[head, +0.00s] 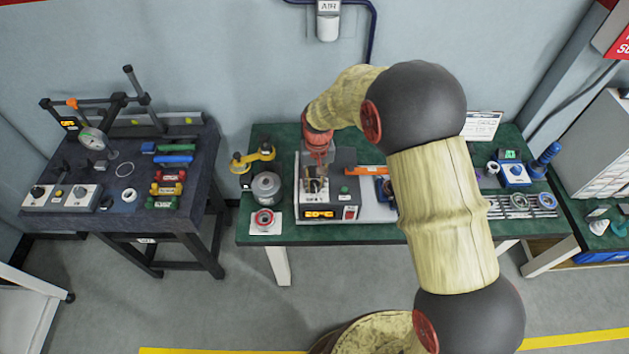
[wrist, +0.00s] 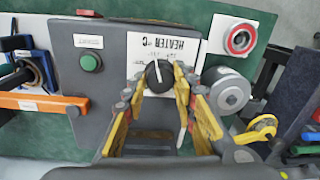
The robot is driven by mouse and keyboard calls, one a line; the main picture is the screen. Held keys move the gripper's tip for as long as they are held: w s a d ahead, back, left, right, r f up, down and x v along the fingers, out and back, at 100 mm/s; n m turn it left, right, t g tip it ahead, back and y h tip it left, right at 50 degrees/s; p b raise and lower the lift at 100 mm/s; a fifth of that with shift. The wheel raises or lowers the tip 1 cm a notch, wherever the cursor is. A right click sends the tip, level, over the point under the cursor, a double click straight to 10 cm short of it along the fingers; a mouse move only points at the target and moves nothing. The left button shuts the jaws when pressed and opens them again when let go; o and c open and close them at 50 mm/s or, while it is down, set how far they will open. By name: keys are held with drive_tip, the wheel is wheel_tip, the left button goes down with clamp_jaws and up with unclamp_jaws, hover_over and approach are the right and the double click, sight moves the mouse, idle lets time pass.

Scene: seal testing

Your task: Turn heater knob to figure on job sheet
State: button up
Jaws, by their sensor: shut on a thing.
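The heater knob (wrist: 158,77) is black with a white pointer line, on a white plate (wrist: 190,43) marked HEATER °C, which appears upside down in the wrist view. My gripper (wrist: 161,86) is shut on the knob, one yellow finger at each side. Part of the scale is hidden by the fingers. In the head view my gripper (head: 317,172) reaches down over the grey heater box (head: 330,200), whose orange display (head: 320,214) is too small to read. A white sheet (head: 482,126), perhaps the job sheet, stands at the back right, partly behind my arm; its print is unreadable.
A green button (wrist: 90,62) is beside the knob plate. A metal cylinder (head: 267,187) and a red ring on a white card (head: 264,220) are left of the box. An orange-handled tool (head: 365,170) lies right of it. A dark side table (head: 130,215) stands farther left.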

sight(316, 183)
drive_tip(key=o, duration=1.2)
drive_tip(key=shift+c, duration=0.2)
wheel_tip(316, 183, up, 12)
drive_tip(key=shift+d, duration=0.25)
drive_tip(key=shift+w, duration=0.1)
